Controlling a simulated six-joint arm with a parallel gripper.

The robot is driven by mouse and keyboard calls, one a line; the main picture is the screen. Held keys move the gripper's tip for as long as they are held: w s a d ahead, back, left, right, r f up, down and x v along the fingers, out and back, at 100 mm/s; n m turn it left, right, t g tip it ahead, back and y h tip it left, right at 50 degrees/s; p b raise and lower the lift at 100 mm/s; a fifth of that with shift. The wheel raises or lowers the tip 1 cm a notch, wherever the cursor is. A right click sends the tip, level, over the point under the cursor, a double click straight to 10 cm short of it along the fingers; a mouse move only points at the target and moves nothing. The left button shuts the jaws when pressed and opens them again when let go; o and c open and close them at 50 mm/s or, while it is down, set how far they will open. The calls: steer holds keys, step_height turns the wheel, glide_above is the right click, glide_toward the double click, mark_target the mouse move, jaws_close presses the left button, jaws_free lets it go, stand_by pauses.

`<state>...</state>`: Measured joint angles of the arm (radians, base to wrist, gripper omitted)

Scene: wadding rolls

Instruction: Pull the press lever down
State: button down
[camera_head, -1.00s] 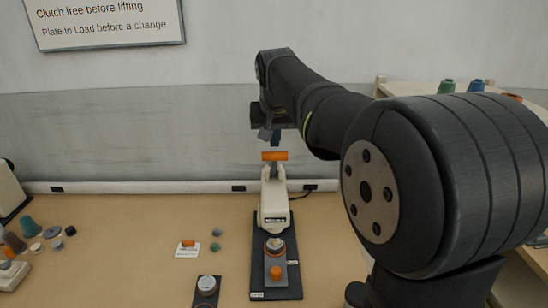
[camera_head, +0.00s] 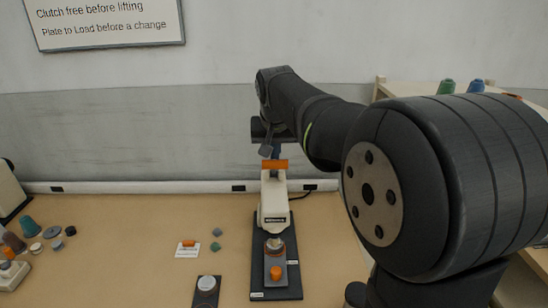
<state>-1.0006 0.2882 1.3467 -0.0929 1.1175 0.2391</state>
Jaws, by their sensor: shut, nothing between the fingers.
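The press (camera_head: 272,207) is a cream upright machine on a dark base plate (camera_head: 259,255) on the table. Its lever has an orange crossbar handle (camera_head: 275,164) at the top, standing high. My gripper (camera_head: 271,153) is shut and empty, pointing down just above the orange handle. The fingertips look very near or on the handle; I cannot tell if they touch. Below the press head is a round piece (camera_head: 274,244) on a grey sliding plate with an orange knob (camera_head: 276,272).
A dark block with a round white-topped piece (camera_head: 207,284) stands left of the base. A white card with an orange item (camera_head: 188,247) and small green pieces (camera_head: 215,246) lie nearby. Several spools and discs are at far left. The wall is behind the press.

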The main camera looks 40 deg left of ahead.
steer(key=shift+s+d+f, duration=0.25)
steer(key=shift+f, duration=0.05)
steer(key=shift+s+f, duration=0.1)
steer(key=shift+f, duration=0.05)
steer(key=shift+s+d+f, duration=0.3)
steer(key=shift+d+f, duration=0.1)
steer(key=shift+f, duration=0.2)
stand_by(0.4)
steer(key=shift+s+d+f, duration=0.2)
steer(key=shift+f, duration=0.2)
steer(key=shift+s+d+f, duration=0.15)
steer(key=shift+f, duration=0.35)
steer(key=shift+s+d+f, duration=0.25)
steer(key=shift+s+f, duration=0.05)
steer(key=shift+f, duration=0.45)
